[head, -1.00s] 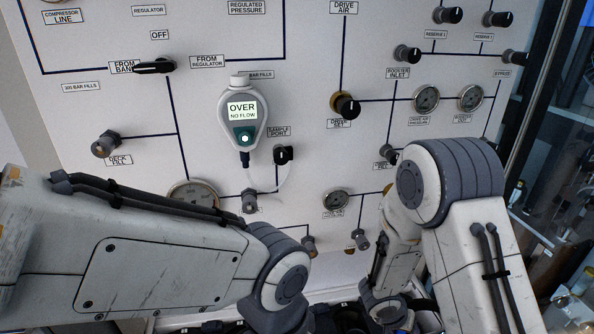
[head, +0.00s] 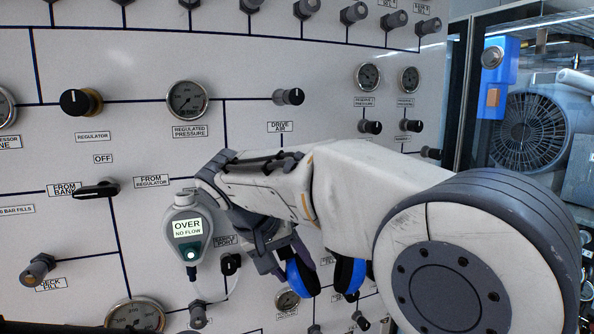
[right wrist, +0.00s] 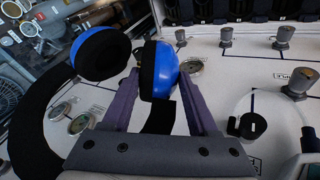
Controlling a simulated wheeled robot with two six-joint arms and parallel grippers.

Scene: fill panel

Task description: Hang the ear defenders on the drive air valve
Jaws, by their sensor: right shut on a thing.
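The ear defenders, blue cups with black cushions, hang from my right gripper (head: 278,262) in front of the panel's lower middle. One blue cup (head: 302,279) faces the head camera; the other is partly hidden by my arm. In the right wrist view, my right gripper (right wrist: 158,84) is shut on the ear defenders (right wrist: 160,72), one finger at each side of a cup, and the black headband curves away left. The drive air valve (head: 289,97) is a dark knob above the DRIVE AIR label, up and right of the gripper, with nothing on it. My left gripper is out of view.
A handheld meter (head: 187,228) reading OVER NO FLOW hangs left of my right gripper. The regulated pressure gauge (head: 187,100) is left of the valve. Several knobs (head: 354,12) line the panel top. A fan unit (head: 531,132) stands right of the panel.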

